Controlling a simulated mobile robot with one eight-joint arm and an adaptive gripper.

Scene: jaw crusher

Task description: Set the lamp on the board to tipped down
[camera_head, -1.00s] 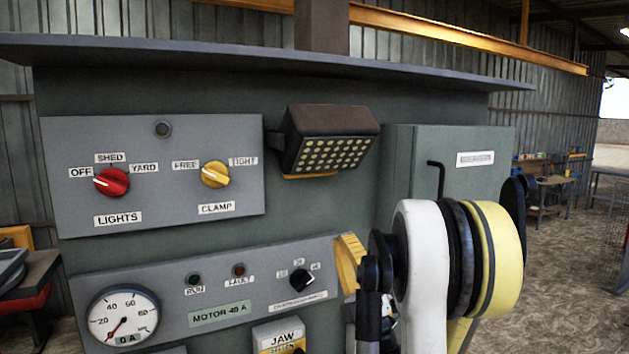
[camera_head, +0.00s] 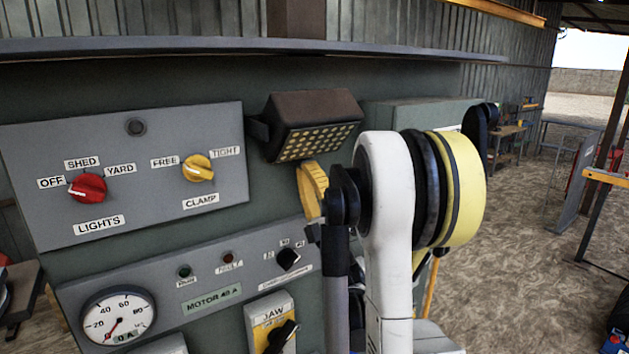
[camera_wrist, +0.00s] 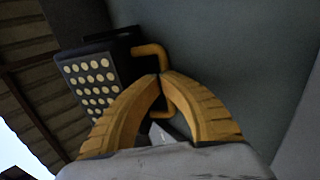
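The lamp (camera_head: 312,122) is a dark box on the board (camera_head: 230,90). Its face of pale round lights points forward and down. In the wrist view the lamp (camera_wrist: 97,75) is at upper left, with a yellow bar handle (camera_wrist: 150,49) on its side. My gripper (camera_wrist: 160,78) has its yellow fingertips close together, with the handle's bar between them. In the head view one yellow finger shows just below the lamp; the handle is hidden there. The yellow CLAMP knob (camera_head: 198,168) has its white mark towards FREE.
The red LIGHTS knob (camera_head: 88,187) points to OFF. Below are a gauge (camera_head: 118,318), a MOTOR panel and a JAW switch box (camera_head: 272,325). A grey cabinet (camera_head: 405,113) stands right of the lamp, partly behind my arm. Open ground lies at right.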

